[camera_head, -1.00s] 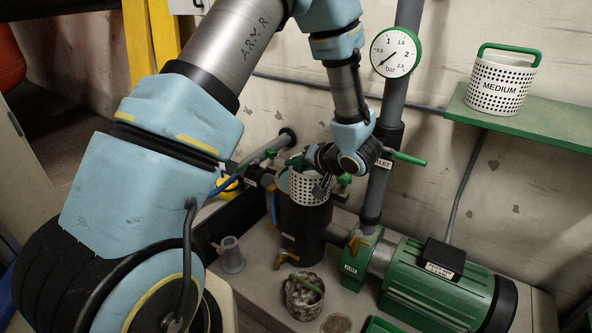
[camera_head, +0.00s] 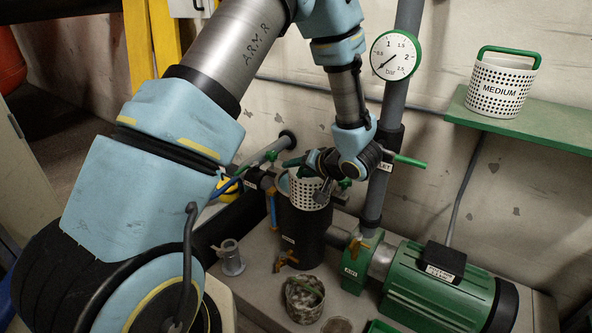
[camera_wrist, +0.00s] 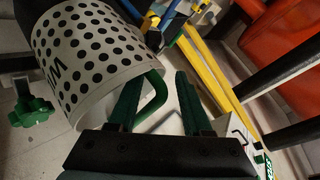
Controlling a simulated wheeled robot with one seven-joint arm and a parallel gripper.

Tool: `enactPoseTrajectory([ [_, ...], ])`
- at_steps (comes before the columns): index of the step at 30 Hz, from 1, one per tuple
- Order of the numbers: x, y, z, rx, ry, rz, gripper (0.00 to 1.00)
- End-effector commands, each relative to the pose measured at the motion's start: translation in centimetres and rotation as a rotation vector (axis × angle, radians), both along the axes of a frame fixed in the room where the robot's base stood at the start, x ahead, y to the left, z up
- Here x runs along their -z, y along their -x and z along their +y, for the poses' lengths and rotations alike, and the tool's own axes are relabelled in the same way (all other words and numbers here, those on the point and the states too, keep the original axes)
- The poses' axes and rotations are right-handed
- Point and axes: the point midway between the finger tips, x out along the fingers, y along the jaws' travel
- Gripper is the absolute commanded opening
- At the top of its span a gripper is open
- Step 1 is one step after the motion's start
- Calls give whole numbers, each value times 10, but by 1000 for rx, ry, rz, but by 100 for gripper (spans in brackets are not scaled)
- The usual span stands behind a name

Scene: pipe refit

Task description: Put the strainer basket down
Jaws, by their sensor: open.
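The strainer basket (camera_head: 308,190) is a white perforated cup with a green handle. In the head view it stands in the top of the black upright housing (camera_head: 300,232), its upper part showing above the rim. In the wrist view the basket (camera_wrist: 92,62) fills the upper left, with dark lettering on its side. My gripper (camera_wrist: 158,82) is open. The green handle (camera_wrist: 157,98) shows between its two dark green fingers, nearer the left one. I cannot tell whether they touch. In the head view my gripper (camera_head: 293,163) is at the basket's top and partly hides it.
A second basket marked MEDIUM (camera_head: 497,88) stands on the green shelf (camera_head: 535,125). A stained basket (camera_head: 305,300) stands on the bench in front of the housing. A green pump (camera_head: 440,280) is at right. A grey pipe (camera_head: 378,185) with a gauge (camera_head: 395,54) rises just right of my gripper.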

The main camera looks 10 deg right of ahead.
Motion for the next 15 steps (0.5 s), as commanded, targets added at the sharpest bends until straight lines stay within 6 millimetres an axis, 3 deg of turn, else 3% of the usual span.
enactPoseTrajectory([
  [15, -54, 72, -39, 3, 2, -1, 49],
])
